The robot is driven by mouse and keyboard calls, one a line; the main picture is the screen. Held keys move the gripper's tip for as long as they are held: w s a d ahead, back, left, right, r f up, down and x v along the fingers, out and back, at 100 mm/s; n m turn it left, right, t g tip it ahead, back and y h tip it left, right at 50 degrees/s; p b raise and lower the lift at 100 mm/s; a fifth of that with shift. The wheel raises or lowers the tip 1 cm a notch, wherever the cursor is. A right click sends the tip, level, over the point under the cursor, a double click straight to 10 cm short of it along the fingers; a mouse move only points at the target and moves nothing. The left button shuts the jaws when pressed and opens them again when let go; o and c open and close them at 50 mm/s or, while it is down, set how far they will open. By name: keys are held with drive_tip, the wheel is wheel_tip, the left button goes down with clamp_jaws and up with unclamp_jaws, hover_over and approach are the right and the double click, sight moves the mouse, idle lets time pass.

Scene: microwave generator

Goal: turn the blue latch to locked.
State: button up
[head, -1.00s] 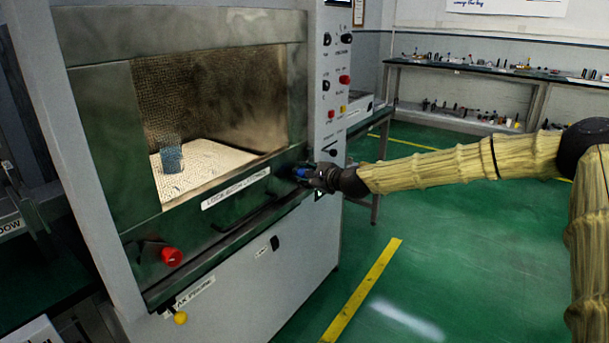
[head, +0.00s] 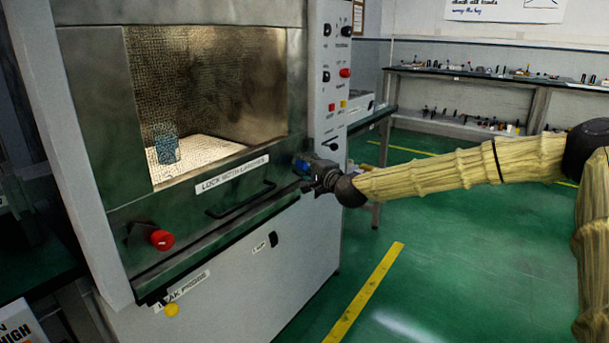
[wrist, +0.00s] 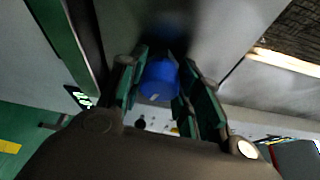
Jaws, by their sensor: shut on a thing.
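The blue latch (head: 301,166) sits at the right end of the green microwave door's lower panel. My gripper (head: 312,172) is at the latch and covers part of it in the head view. In the wrist view the blue latch knob (wrist: 159,80) lies between the two fingers of my gripper (wrist: 160,92), which are shut on it. The exact angle of the latch is hard to tell. A red latch knob (head: 162,240) is at the left end of the same door panel.
The door handle (head: 240,199) and a label (head: 232,174) lie left of the blue latch. A control panel (head: 337,80) with knobs and buttons rises above my gripper. A yellow probe knob (head: 171,310) sticks out low. The green floor on the right is clear.

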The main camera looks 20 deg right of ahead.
drive_tip(key=n+b, duration=0.1)
drive_tip(key=n+t+b, duration=0.1)
drive_tip(key=n, duration=0.1)
drive_tip(key=n+b, duration=0.1)
drive_tip(key=shift+f+t+y+b, duration=0.25)
drive_tip(key=shift+t+y+b, duration=0.05)
drive_tip(key=shift+b, duration=0.1)
drive_tip(key=n+y+b, duration=0.1)
drive_tip(key=n, duration=0.2)
drive_tip(key=n+t+y+b, duration=0.1)
drive_tip(key=n, duration=0.2)
drive_tip(key=shift+r+n+y+b, duration=0.2)
drive_tip(key=shift+n+y+b, duration=0.1)
drive_tip(key=shift+n+b, duration=0.1)
drive_tip(key=o, duration=1)
drive_tip(key=shift+w, duration=0.1)
drive_tip(key=v, duration=1.2)
drive_tip(key=shift+f, duration=0.1)
